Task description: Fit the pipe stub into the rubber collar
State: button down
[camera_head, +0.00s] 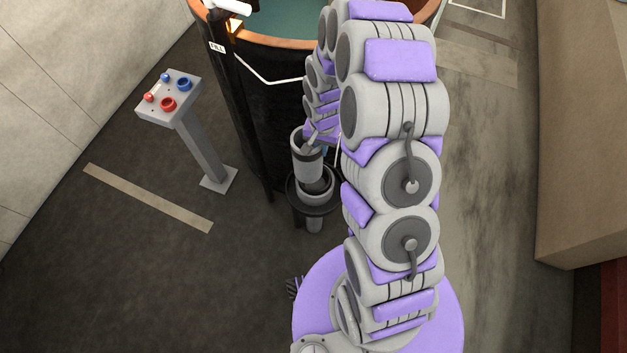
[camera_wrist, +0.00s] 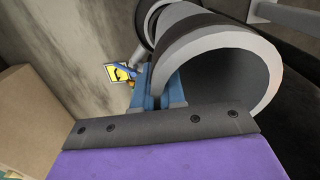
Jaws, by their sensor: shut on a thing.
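The pipe stub (camera_head: 307,168) is a grey open cylinder at the middle of the head view, nearly upright. In the wrist view the stub (camera_wrist: 262,62) shows its thick light rim and dark inside. My gripper (camera_head: 316,141) is at its upper right side; in the wrist view the blue fingers (camera_wrist: 158,88) are shut on its wall. The rubber collar (camera_head: 320,185) appears as a dark ring just below the stub, over a grey standing pipe with a wide black flange (camera_head: 296,199). The stub's lower end overlaps the collar in the picture; I cannot tell whether it is inside.
A large dark tank (camera_head: 262,100) with an orange rim stands behind. A grey pedestal (camera_head: 170,100) with red and blue knobs is at left. A black post (camera_head: 240,100) with a label rises beside the tank. A tan block (camera_head: 583,130) is at right.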

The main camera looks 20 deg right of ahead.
notch_tip(320, 180, down, 14)
jog(key=d+m+b, duration=0.1)
jog(key=m+b, duration=0.3)
jog(key=m, duration=0.1)
jog(key=shift+d, duration=0.4)
jog(key=c, duration=1.2)
grip_release()
jog(key=shift+f, duration=0.1)
